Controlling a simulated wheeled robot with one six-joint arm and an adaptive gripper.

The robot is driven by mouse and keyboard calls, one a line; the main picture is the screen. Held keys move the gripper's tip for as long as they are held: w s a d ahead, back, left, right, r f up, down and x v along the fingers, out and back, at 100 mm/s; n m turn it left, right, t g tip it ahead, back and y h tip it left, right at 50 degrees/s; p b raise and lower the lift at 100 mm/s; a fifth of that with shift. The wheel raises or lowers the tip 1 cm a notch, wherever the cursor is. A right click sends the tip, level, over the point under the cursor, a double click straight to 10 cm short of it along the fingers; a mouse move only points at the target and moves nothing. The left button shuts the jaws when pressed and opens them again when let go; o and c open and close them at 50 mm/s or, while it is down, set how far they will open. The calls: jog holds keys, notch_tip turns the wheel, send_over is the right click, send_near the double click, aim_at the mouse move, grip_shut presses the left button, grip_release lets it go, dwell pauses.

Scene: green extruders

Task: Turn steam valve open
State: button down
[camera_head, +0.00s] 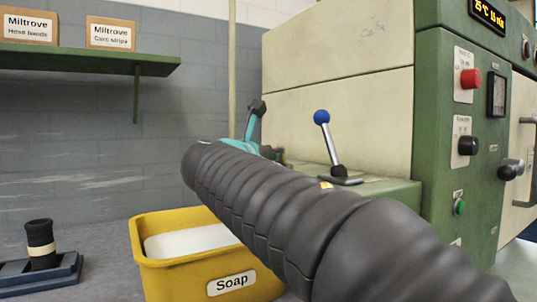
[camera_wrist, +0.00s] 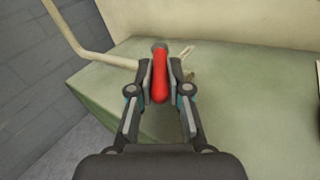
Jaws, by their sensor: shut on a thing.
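The steam valve shows in the wrist view as a red handle (camera_wrist: 160,78) with a grey rounded end, beside a cream pipe (camera_wrist: 85,50). My gripper (camera_wrist: 161,68) is shut on the red handle, with one finger on each side of it. The handle points from the pipe towards my wrist. In the head view my dark ribbed arm covers the valve handle and most of the gripper; only teal and dark parts show behind it. The upright pipe (camera_head: 232,65) also shows there.
A green machine (camera_head: 437,130) stands at right with a blue-knobbed lever (camera_head: 322,118), buttons and dials. A yellow Soap bin (camera_head: 160,273) is below my arm. A green shelf (camera_head: 90,63) with two Miltrove boxes is on the left wall. A black cylinder (camera_head: 40,238) stands at lower left.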

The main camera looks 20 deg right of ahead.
jog(key=shift+y, duration=0.3)
jog(key=c, duration=1.1)
grip_release()
jog(key=v, duration=1.2)
jog(key=shift+f, duration=0.15)
